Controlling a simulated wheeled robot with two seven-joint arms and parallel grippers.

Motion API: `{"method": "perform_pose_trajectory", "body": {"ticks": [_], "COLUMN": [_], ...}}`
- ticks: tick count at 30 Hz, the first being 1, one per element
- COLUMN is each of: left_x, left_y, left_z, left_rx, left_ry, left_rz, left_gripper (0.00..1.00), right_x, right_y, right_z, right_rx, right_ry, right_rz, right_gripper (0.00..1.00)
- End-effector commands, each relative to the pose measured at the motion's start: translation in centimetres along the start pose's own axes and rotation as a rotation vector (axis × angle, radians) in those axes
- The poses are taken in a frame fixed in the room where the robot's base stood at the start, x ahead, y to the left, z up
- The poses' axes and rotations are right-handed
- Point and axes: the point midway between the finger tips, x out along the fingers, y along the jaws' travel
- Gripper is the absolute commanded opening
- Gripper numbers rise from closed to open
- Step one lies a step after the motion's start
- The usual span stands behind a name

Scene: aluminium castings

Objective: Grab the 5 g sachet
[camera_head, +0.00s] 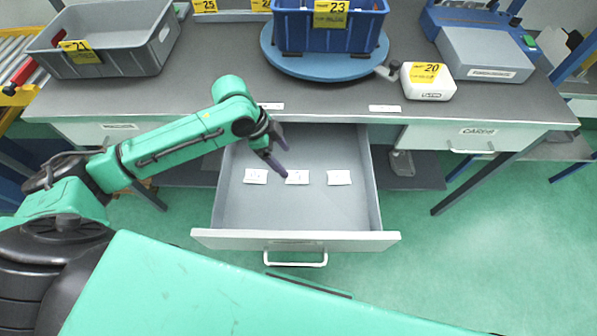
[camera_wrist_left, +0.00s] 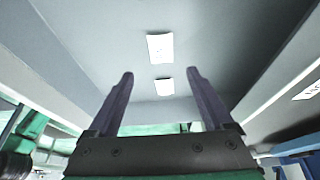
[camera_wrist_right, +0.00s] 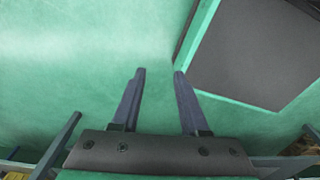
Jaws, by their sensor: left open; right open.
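Three small white sachets lie in a row in the open grey drawer: a left one (camera_head: 255,176), a middle one (camera_head: 297,177) and a right one (camera_head: 339,177). Their print is too small to read, so I cannot tell which is 5 g. My left gripper (camera_head: 285,162) is open and empty over the drawer, close to the middle sachet in the head view. The left wrist view shows one sachet (camera_wrist_left: 160,47) beyond the fingertips and another (camera_wrist_left: 164,87) between the fingers; the third is not seen there. My right gripper (camera_wrist_right: 159,72) is open and empty, over green floor.
The drawer (camera_head: 235,215) is pulled out below the workbench (camera_head: 215,75), its front panel and handle nearest me. On the bench are a grey crate (camera_head: 110,55), a blue bin (camera_head: 325,35) on a round blue turntable (camera_head: 290,62), a white box (camera_head: 428,85) and a grey device (camera_head: 485,55).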

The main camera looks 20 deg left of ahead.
Motion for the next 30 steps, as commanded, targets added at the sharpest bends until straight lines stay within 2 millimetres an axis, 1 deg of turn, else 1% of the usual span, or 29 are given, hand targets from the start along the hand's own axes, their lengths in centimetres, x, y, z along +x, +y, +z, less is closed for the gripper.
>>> {"method": "perform_pose_trajectory", "body": {"ticks": [1,4,8,10,13,16,21,22,23,24,26,27,28,30], "left_x": [1.2,2.9,4.5,5.8,7.8,8.6,8.6,8.6,8.6,8.6,8.6,8.6,8.6,8.6], "left_y": [0.1,0.0,0.1,0.2,0.2,0.1,0.1,0.1,0.1,0.1,0.1,0.1,0.1,0.1], "left_z": [-0.1,0.0,0.2,0.6,0.8,0.8,0.8,0.8,0.8,0.8,0.8,0.8,0.8,0.8], "left_rx": [-0.001,-0.002,-0.004,-0.004,-0.003,-0.002,-0.001,-0.001,-0.001,-0.001,-0.001,-0.001,-0.001,-0.001], "left_ry": [0.001,0.002,0.001,0.0,0.002,0.001,0.001,0.001,0.001,0.001,0.001,0.001,0.001,0.001], "left_rz": [0.003,0.0,0.0,0.0,-0.001,-0.004,-0.005,-0.005,-0.005,-0.005,-0.005,-0.005,-0.005,-0.005], "left_gripper": [0.85,0.85,0.85,0.85,0.85,0.85,0.85,0.77,0.66,0.51,0.28,0.12,0.01,0.0], "right_x": [0.0,0.0,-0.2,-0.4,-0.4,-0.4,-0.4,-0.4,-0.4,-0.4,-0.4,-0.4,-0.4,-0.4], "right_y": [-0.4,-1.0,-1.1,-0.9,-0.8,-0.8,-0.5,-0.4,-0.3,-0.3,-0.2,-0.2,-0.2,-0.2], "right_z": [0.6,0.9,-0.1,-0.9,-1.4,-1.3,-1.0,-1.0,-0.9,-0.9,-0.8,-0.7,-0.7,-0.6], "right_rx": [0.001,0.003,0.003,0.003,0.002,0.002,0.0,0.0,0.0,-0.001,-0.001,-0.001,-0.001,-0.001], "right_ry": [-0.01,-0.015,0.0,0.013,0.022,0.02,0.016,0.015,0.014,0.013,0.012,0.011,0.01,0.009], "right_rz": [-0.005,-0.013,-0.014,-0.013,-0.011,-0.011,-0.006,-0.006,-0.005,-0.004,-0.004,-0.003,-0.003,-0.004], "right_gripper": [0.44,0.44,0.44,0.44,0.44,0.44,0.44,0.44,0.44,0.44,0.44,0.44,0.44,0.44]}}
